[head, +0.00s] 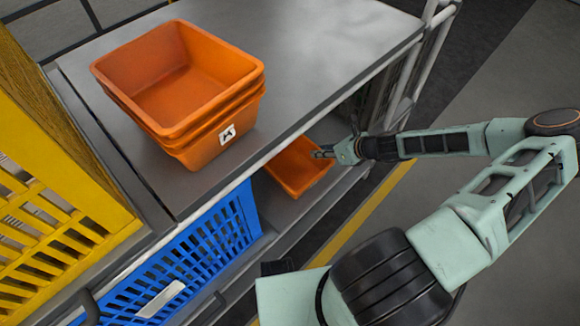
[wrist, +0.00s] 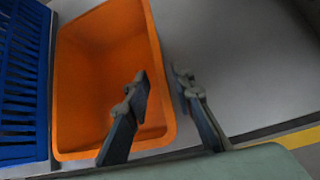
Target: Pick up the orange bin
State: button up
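A single orange bin (head: 291,168) sits on the lower shelf, under the tabletop, partly hidden by the top's edge. In the wrist view the same bin (wrist: 95,85) looks empty and upright. My gripper (head: 322,153) is at the bin's right side. In the wrist view my gripper (wrist: 161,76) is open, with one finger over the bin's inside and the other outside it. The right rim runs between the fingers; I cannot tell whether either finger touches it. A stack of orange bins (head: 185,85) with a white label stands on the tabletop.
A blue crate (head: 200,250) stands left of the lower bin, close beside it in the wrist view (wrist: 22,80). A yellow crate (head: 50,150) is at the far left. The grey tabletop (head: 320,50) overhangs the shelf. Bare shelf (wrist: 235,70) lies right of the bin.

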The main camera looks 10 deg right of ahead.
aim_at(300, 153)
jog(key=b+x, duration=0.2)
jog(key=x, duration=0.5)
jog(key=shift+f+b, duration=0.1)
jog(key=shift+b, duration=0.2)
grip_shut()
